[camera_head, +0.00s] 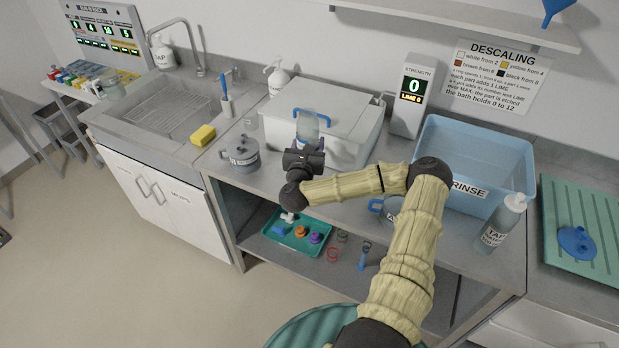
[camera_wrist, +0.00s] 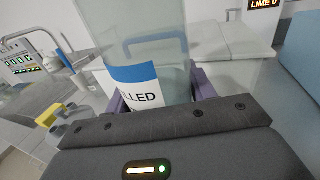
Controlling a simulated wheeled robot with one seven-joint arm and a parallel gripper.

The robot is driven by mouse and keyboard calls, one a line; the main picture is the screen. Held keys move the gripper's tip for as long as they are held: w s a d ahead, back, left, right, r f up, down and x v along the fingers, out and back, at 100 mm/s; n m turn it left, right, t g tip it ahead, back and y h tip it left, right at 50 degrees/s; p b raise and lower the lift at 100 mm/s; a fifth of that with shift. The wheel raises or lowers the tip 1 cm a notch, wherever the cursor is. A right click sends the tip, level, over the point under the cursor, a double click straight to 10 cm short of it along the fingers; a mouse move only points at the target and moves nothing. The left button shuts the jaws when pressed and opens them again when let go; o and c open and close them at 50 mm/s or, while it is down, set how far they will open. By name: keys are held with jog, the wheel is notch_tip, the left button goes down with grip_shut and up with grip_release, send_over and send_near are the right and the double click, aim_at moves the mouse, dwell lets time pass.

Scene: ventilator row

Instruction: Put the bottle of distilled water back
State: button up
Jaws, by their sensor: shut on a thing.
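The bottle of distilled water is clear and pale, with a blue and white label whose letters "LLED" show. It fills the middle of the wrist view (camera_wrist: 140,50) and appears small in the head view (camera_head: 308,124). My gripper (camera_head: 304,150) is shut on the lower part of the bottle, its dark jaws also showing in the wrist view (camera_wrist: 160,98). The bottle is about upright, in front of the white lidded bath (camera_head: 345,110). Its base is hidden by the jaws, and I cannot tell its height above the counter.
A grey lidded pot (camera_head: 240,154) stands left of my gripper. A strength meter (camera_head: 411,95), a blue rinse tub (camera_head: 455,135) and a tap-water bottle (camera_head: 500,226) stand to the right. A yellow sponge (camera_head: 203,135) lies by the sink. A teal tray (camera_head: 283,238) is on the lower shelf.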

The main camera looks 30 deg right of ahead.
notch_tip(320, 180, down, 5)
jog(key=shift+w+d+f+p, duration=0.15)
jog(key=shift+f+p, duration=0.05)
jog(key=shift+p, duration=0.25)
jog(key=shift+f+p, duration=0.4)
jog(key=shift+f, duration=1.5)
jog(key=shift+f, duration=0.1)
jog(key=o, duration=1.3)
